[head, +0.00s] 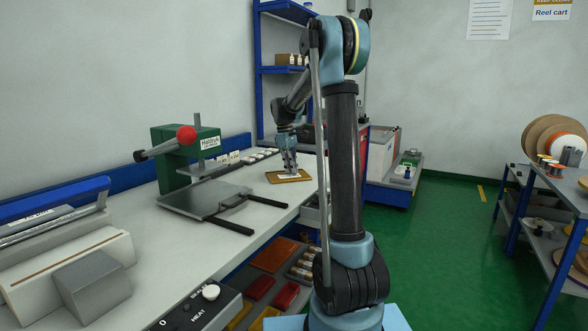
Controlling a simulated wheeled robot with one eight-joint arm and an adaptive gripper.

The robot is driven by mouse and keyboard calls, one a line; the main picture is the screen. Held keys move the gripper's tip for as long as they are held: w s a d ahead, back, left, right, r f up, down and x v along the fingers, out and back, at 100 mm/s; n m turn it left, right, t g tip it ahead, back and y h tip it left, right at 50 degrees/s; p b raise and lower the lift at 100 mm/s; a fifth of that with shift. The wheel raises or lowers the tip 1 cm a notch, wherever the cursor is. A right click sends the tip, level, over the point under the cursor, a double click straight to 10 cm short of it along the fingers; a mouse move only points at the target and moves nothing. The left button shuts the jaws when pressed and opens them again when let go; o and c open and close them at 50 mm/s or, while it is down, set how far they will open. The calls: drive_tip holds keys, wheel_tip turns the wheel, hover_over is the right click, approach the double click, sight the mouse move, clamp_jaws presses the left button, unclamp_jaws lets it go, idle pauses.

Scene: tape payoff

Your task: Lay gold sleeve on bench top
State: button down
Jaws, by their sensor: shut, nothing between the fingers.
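The white bench top (168,262) runs along the wall on the left. My gripper (289,172) is over its far part, pointing down and shut. Just below it is a flat tan-gold piece (303,177) with something pale on it. I cannot tell whether the gripper touches it. No gold sleeve can be told for certain at this size; I cannot tell whether the tan-gold piece is a sleeve or a tray.
A green press (178,158) with a red knob and a grey plate (205,200) stand left of my gripper. A grey-and-white sealer (65,262) is at front left. Blue shelves (285,70) rise behind. A reel cart (537,195) stands at right; the green floor between is clear.

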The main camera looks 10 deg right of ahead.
drive_tip(key=shift+w+a+f, duration=0.1)
drive_tip(key=shift+a, duration=0.05)
drive_tip(key=shift+w, duration=0.6)
drive_tip(key=shift+s+r, duration=0.25)
drive_tip(key=shift+r, duration=0.05)
drive_tip(key=w+a, duration=0.2)
drive_tip(key=a, duration=0.1)
drive_tip(key=w+a, duration=0.2)
drive_tip(key=a, duration=0.1)
drive_tip(key=w+a, duration=0.3)
drive_tip(key=shift+a+r, duration=0.1)
drive_tip(key=shift+a, duration=0.3)
